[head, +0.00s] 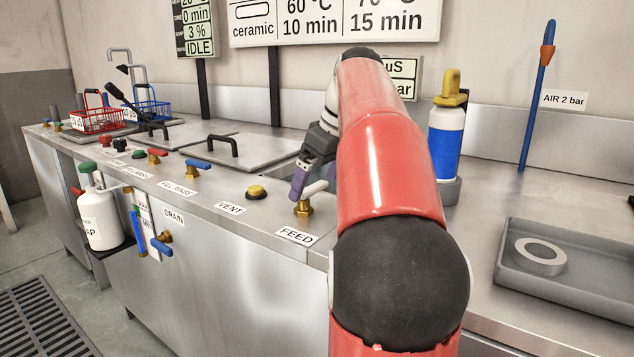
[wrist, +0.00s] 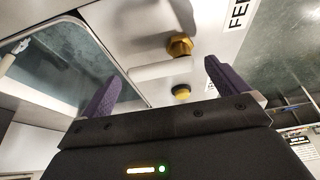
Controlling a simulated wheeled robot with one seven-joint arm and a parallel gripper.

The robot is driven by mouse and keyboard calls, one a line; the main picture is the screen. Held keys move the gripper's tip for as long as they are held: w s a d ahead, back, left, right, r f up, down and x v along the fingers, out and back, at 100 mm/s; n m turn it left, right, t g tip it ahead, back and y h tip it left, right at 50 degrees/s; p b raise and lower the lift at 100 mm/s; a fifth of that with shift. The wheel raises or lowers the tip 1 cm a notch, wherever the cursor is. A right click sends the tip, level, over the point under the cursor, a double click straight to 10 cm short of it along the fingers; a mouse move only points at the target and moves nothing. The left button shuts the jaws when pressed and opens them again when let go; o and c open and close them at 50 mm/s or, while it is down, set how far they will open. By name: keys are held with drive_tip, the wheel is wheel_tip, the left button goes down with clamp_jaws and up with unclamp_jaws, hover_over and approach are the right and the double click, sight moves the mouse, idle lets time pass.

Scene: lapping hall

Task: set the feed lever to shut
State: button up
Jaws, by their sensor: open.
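The feed lever (head: 315,188) is a white handle on a brass valve (head: 303,208), behind the FEED label (head: 297,236) on the steel counter. In the head view the handle slants up to the right. My gripper (head: 299,180) is just left of and above it, with its purple fingers open and empty. In the wrist view the white handle (wrist: 160,71) runs left from the brass valve (wrist: 179,46), in the gap between the spread fingertips (wrist: 158,78). I cannot tell whether a finger touches it. My arm hides part of the counter right of the lever.
A yellow VENT button (head: 256,191) and a blue-handled RINSE valve (head: 197,164) stand left along the counter. A blue bottle with a yellow top (head: 446,140) stands behind, right of my arm. A grey tray (head: 570,285) with a ring lies at the right.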

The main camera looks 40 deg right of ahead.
drive_tip(key=c, duration=1.4)
